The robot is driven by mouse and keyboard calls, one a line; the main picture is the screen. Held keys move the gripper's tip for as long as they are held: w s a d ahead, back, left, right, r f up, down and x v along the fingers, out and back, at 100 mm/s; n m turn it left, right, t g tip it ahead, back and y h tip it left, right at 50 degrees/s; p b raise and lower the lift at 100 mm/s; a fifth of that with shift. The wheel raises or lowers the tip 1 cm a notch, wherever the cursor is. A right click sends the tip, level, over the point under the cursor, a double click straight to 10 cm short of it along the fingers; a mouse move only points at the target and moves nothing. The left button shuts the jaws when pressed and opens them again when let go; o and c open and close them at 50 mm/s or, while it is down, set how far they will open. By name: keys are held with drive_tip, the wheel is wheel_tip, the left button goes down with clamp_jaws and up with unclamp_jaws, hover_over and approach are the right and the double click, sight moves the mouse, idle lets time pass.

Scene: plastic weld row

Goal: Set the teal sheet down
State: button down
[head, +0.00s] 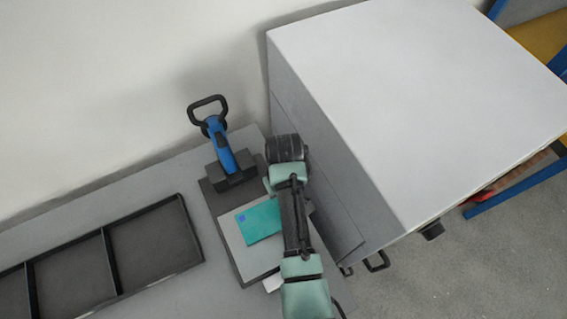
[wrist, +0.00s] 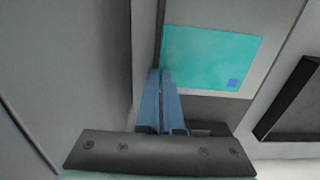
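The teal sheet (head: 260,220) is a thin rectangle with a small blue square near one corner. In the head view it appears to lie over a pale grey plate (head: 257,262), with its right side close to my arm. The wrist view shows the sheet (wrist: 208,57) face-on, just beyond and to the right of the fingertips. My gripper (wrist: 161,72) has its two blue fingers nearly together, with only a thin dark line between them. The right fingertip overlaps the sheet's lower left corner in the picture. I see no sheet clamped between the fingers. My arm hides the fingertips in the head view.
A blue-handled tool (head: 223,146) stands on a dark block behind the plate. A black divided tray (head: 107,262) lies to the left, also at the right of the wrist view (wrist: 290,100). A large grey cabinet (head: 420,95) rises close on the right.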

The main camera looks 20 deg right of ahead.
drive_tip(key=shift+f, duration=0.25)
drive_tip(key=shift+f, duration=0.2)
drive_tip(key=c, duration=1.1)
unclamp_jaws()
drive_tip(key=shift+r, duration=0.1)
drive_tip(key=shift+r, duration=0.1)
